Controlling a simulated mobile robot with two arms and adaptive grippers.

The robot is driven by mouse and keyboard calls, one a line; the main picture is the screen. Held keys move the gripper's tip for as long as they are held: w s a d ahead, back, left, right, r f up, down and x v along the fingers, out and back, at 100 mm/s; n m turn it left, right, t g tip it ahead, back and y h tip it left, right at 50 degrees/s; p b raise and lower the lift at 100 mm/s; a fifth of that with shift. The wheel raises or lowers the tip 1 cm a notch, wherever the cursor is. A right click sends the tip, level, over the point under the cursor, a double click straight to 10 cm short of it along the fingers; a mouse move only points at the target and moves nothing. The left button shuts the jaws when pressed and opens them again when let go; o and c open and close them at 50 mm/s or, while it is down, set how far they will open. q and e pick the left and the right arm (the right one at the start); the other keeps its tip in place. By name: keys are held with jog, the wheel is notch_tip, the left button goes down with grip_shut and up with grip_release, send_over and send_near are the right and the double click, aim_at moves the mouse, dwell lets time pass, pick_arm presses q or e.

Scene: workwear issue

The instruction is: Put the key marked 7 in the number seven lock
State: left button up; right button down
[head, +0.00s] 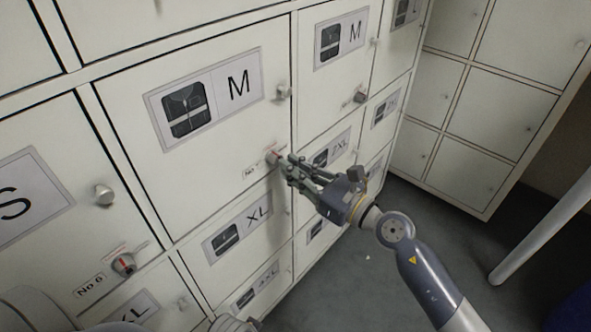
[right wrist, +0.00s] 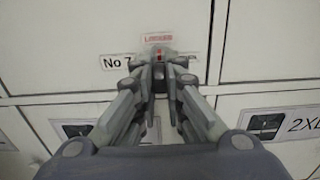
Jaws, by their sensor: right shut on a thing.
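The number seven lock (head: 274,156) is on the white door marked M, beside a label partly covered by my gripper. In the right wrist view the lock (right wrist: 160,55) shows a red mark just beyond my fingertips, with a "No 7" label (right wrist: 115,62) to its left. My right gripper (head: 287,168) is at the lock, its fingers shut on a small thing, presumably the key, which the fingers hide. The number on it cannot be read. I cannot tell whether it is in the lock.
The number six lock (head: 123,265) with a red mark is on the door at lower left. Round knobs (head: 104,194) stick out from several doors. Another bank of lockers (head: 470,100) stands at the right. Grey floor (head: 400,270) is open below my right arm.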

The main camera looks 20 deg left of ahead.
jog(key=shift+w+a, duration=0.2)
jog(key=shift+a, duration=0.45)
dwell(1.0)
dwell(0.6)
